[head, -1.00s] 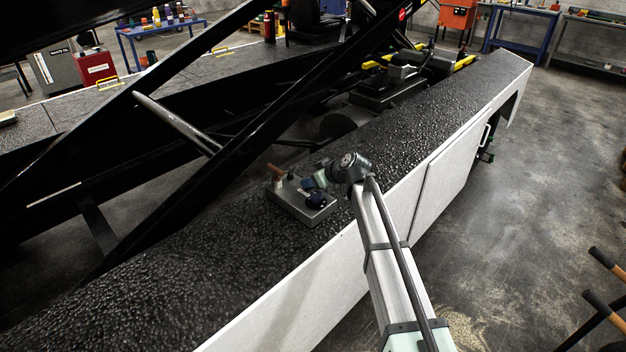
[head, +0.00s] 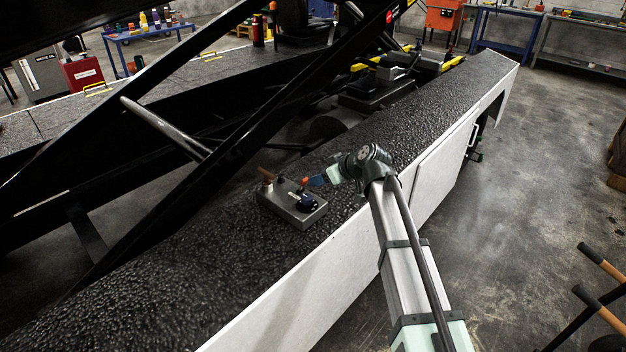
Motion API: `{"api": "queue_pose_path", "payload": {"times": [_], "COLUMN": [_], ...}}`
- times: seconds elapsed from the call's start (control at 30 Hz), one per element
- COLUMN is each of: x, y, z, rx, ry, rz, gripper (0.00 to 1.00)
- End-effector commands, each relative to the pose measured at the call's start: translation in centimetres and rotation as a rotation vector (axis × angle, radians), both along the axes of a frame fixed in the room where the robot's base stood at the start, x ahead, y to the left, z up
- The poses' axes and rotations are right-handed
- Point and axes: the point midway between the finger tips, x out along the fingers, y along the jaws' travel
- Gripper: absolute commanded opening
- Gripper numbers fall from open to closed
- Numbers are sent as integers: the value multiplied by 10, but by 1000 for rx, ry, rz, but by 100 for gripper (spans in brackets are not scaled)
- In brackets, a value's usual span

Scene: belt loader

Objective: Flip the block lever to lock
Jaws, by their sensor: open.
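A grey control box (head: 290,208) sits on the dark textured deck of the loader. A reddish-brown lever (head: 266,174) sticks up at its far left corner and leans to the left. A small orange-red knob (head: 304,181) and a dark blue round knob (head: 306,202) are on its right part. Which of these is the block lever, and its lock marking, I cannot tell. My gripper (head: 318,181) is open at the right edge of the box, close to the orange-red knob. Whether it touches that knob is too small to tell. It is apart from the reddish-brown lever.
A black diagonal beam (head: 235,150) rises behind the box, close to its left side. The textured deck (head: 160,265) is clear in front of and beyond the box. The white side panel (head: 300,305) drops to the floor under my arm.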

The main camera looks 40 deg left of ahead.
Motion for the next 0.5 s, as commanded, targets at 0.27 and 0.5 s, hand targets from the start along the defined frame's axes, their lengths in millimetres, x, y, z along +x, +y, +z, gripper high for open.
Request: {"api": "queue_pose_path", "payload": {"times": [0.27, 0.5], "x": [0, 0], "y": [-24, -28], "z": [19, 23], "rx": [0, 0], "ry": [0, -1], "rz": [0, -1], "gripper": [51, 51]}}
